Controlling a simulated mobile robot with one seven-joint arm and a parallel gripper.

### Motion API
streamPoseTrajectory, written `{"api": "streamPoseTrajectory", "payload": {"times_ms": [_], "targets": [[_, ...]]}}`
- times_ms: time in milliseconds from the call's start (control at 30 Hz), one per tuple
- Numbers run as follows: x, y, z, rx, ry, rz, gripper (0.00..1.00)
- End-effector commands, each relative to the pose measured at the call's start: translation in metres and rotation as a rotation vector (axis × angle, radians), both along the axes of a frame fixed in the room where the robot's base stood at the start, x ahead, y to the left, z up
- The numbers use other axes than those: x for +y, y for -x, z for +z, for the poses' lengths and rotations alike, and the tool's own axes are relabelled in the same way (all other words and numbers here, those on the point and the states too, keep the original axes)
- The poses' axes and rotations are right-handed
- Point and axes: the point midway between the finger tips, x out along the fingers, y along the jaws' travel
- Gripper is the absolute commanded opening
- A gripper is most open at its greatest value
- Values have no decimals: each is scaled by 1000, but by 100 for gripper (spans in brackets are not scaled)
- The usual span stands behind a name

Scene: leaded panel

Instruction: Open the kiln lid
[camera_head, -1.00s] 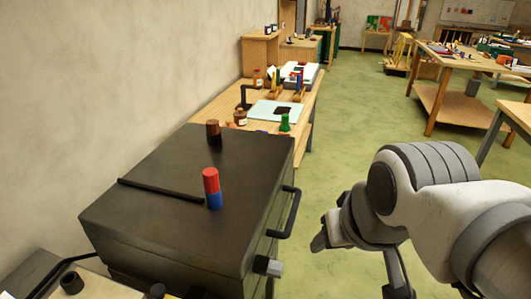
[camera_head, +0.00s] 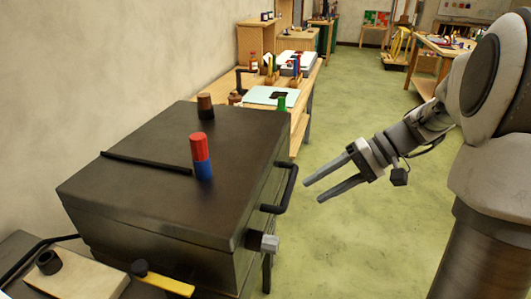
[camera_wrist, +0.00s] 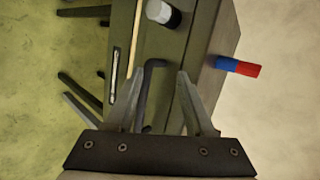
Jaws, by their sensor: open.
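The kiln (camera_head: 150,240) is a dark box at the left in the head view. Its flat lid (camera_head: 140,180) is down, with a black handle (camera_head: 288,190) on the right-hand side. A red and blue cylinder (camera_head: 201,157) and a brown cylinder (camera_head: 205,106) stand on the lid. My gripper (camera_head: 311,192) is open and empty, a short way right of the handle, its fingers pointing at it. In the wrist view the handle (camera_wrist: 147,85) shows between my open fingers (camera_wrist: 160,75), beside the lid (camera_wrist: 213,50) and the red and blue cylinder (camera_wrist: 238,66). Contact is not visible.
A grey knob (camera_head: 264,242) sticks out of the kiln's front right, below the handle. A wooden bench (camera_head: 308,95) with a pale sheet and bottles stands behind the kiln. Green floor (camera_head: 345,250) right of the kiln is clear.

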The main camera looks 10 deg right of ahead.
Motion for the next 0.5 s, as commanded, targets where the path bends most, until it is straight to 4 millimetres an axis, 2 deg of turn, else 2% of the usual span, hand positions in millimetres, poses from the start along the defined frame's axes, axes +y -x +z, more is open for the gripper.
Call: {"api": "streamPoseTrajectory", "payload": {"times_ms": [33,200,300,400,500], "targets": [[-16,-10,-15,-5,-68,-39,54],[-64,-36,-38,-73,-266,-150,54],[-88,-45,-47,-119,-348,-203,54],[-106,-50,-53,-155,-400,-239,54],[-114,-53,-56,-176,-428,-259,54]]}}
